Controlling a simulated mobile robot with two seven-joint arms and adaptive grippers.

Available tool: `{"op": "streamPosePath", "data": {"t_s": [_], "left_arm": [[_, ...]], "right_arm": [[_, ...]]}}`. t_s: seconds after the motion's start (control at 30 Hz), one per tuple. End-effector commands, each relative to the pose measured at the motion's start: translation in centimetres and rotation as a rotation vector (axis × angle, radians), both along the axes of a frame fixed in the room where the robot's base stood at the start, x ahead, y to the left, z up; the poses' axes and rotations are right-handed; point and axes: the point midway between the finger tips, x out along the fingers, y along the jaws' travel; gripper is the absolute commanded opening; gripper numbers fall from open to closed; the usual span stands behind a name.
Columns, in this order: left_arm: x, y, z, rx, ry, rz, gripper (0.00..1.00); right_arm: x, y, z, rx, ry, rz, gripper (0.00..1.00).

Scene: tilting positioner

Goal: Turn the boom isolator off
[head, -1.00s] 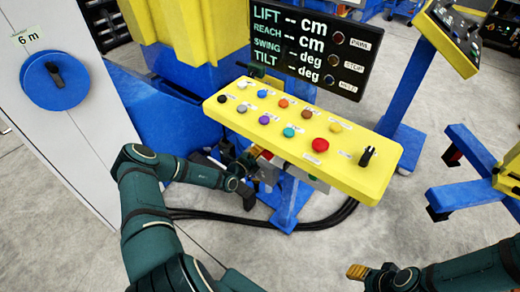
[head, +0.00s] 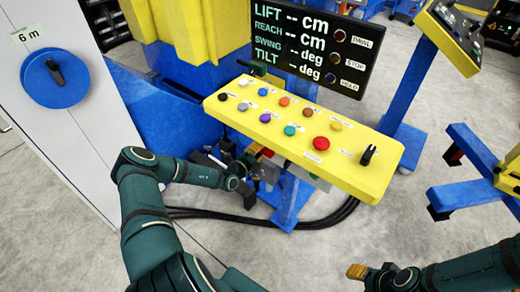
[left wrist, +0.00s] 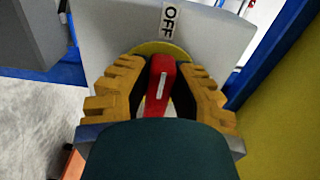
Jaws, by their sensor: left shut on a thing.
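The isolator handle is a red lever (left wrist: 161,85) with a white line, on a yellow round plate (left wrist: 183,52) on a grey box (left wrist: 110,30). A label reading OFF (left wrist: 170,19) is above it, and the lever points up roughly towards that label. My left gripper (left wrist: 163,85) is shut on the red lever, one yellow finger on each side. In the head view my left gripper (head: 250,164) is under the near edge of the yellow button panel (head: 335,170), which partly hides it and the isolator. My right gripper (head: 371,272) is at the lower right, away from everything.
The button panel has several coloured buttons and a black lever switch (head: 367,156). A display board (head: 310,45) stands behind it. A grey cabinet with a blue knob (head: 56,78) is at the left. Black cables (head: 325,219) lie on the floor below.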

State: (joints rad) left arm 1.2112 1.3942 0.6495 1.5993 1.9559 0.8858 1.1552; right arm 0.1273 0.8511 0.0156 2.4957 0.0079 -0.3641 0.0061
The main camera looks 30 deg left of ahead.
Motion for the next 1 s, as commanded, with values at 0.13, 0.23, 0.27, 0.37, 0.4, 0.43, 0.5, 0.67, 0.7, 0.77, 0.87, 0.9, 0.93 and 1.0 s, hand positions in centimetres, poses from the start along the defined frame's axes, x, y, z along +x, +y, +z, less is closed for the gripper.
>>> {"op": "streamPosePath", "data": {"t_s": [0.13,0.23,0.27,0.37,0.4,0.43,0.5,0.67,0.7,0.77,0.87,0.9,0.93,1.0], "left_arm": [[0.1,-0.1,0.2,-0.001,-0.003,-0.001,0.38],[0.1,-0.1,0.1,-0.001,-0.003,-0.001,0.53],[0.1,-0.1,0.1,-0.001,-0.002,-0.001,0.53],[0.1,0.0,0.1,0.0,-0.001,0.0,0.53],[0.0,0.0,0.1,0.0,-0.001,0.0,0.53],[0.0,0.0,0.1,0.0,-0.001,0.0,0.53],[-0.1,0.0,0.0,0.0,-0.001,0.0,0.53],[-1.5,0.2,-0.1,-0.001,0.001,0.001,0.53],[-2.1,0.2,0.0,-0.001,0.002,0.001,0.53],[-3.2,0.4,0.0,-0.002,0.001,0.002,0.53],[-5.3,0.5,0.0,-0.001,0.002,0.001,0.53],[-6.1,0.5,0.0,-0.001,0.001,0.001,0.53],[-6.8,0.6,0.0,-0.001,0.001,0.002,0.53],[-8.1,0.7,0.0,-0.001,0.001,0.001,0.53]], "right_arm": [[0.0,0.0,0.0,0.0,0.0,0.0,0.47],[0.0,0.0,0.0,0.0,0.0,0.0,0.47],[0.0,0.0,0.0,0.0,0.0,0.0,0.47],[0.0,0.0,0.0,0.0,0.0,0.0,0.47],[0.0,0.0,0.0,0.0,0.0,0.0,0.47],[0.0,0.0,0.0,0.0,0.0,0.0,0.47],[0.0,0.0,0.0,0.0,-0.001,0.0,0.47],[0.0,0.0,0.0,0.0,-0.001,0.0,0.47],[0.0,0.0,0.0,0.0,-0.001,0.0,0.47],[0.0,0.0,0.0,0.0,-0.001,0.0,0.47],[0.0,0.0,0.0,0.0,0.0,0.0,0.47],[0.0,0.0,0.0,0.0,0.0,0.0,0.47],[0.0,0.0,0.0,0.0,0.0,0.0,0.47],[0.0,0.0,0.0,0.0,0.0,0.0,0.47]]}}
